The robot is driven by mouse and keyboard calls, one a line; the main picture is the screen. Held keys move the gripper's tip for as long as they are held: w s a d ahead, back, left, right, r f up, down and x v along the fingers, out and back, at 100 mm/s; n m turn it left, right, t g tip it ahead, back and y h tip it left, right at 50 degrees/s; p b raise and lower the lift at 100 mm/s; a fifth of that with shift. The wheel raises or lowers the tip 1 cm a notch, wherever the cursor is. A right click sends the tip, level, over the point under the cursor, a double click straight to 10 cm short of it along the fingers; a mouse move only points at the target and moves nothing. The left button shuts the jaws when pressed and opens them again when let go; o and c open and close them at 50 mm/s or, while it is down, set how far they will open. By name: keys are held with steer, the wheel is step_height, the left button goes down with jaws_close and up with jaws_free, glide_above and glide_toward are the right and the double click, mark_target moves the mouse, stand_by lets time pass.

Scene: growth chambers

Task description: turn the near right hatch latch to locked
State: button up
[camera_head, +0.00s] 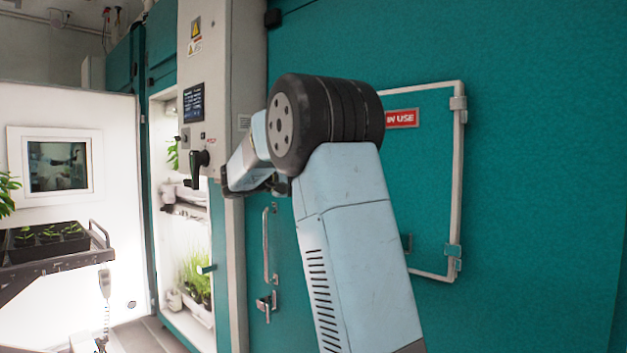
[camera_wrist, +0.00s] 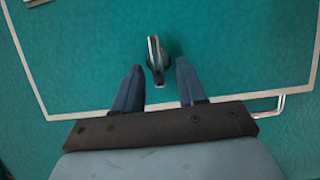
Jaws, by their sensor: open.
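In the wrist view, the hatch latch (camera_wrist: 156,62) is a small metal lever with a dark base on the teal hatch (camera_wrist: 85,60). Its lever lies nearly along the picture's vertical. My gripper (camera_wrist: 159,72) is open. One blue-grey finger is on each side of the latch's lower end, with visible gaps to both. I cannot tell whether the fingertips reach the latch's depth. In the head view, the hatch (camera_head: 425,165) has a pale frame and a red "IN USE" sign (camera_head: 401,118). My arm covers its left part, and I cannot make out the latch or fingertips there.
Hatch hinges (camera_head: 453,251) are on the frame's right side. Left of my arm are a long door handle (camera_head: 266,245), a grey control column (camera_head: 216,75) with a dark lever (camera_head: 196,168), and lit plant shelves. A trolley with seedlings (camera_head: 48,238) stands far left.

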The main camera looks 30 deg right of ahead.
steer(key=a, duration=1.2)
steer(key=shift+w+a+f, duration=0.15)
steer(key=shift+w+a, duration=0.1)
steer(key=shift+w, duration=0.1)
steer(key=s+d+f+n+t+y, duration=0.15)
steer(key=s+f+y, duration=0.25)
steer(key=s, duration=0.5)
steer(key=s+d+f+t+y, duration=0.1)
steer(key=s+d+f+y, duration=0.3)
steer(key=s, duration=0.5)
steer(key=s+a+f+t+y, duration=0.2)
steer(key=s+a+f+y, duration=0.3)
steer(key=s, duration=0.4)
steer(key=s+a+f+m+t+y, duration=0.1)
steer(key=s+a+f+t+y, duration=0.1)
steer(key=s+a+f+y, duration=0.3)
steer(key=s+a+f, duration=0.1)
steer(key=s, duration=0.3)
steer(key=shift+a+f, duration=0.25)
steer(key=shift+a, duration=0.1)
steer(key=shift+o, duration=0.2)
steer(key=shift+s, duration=0.15)
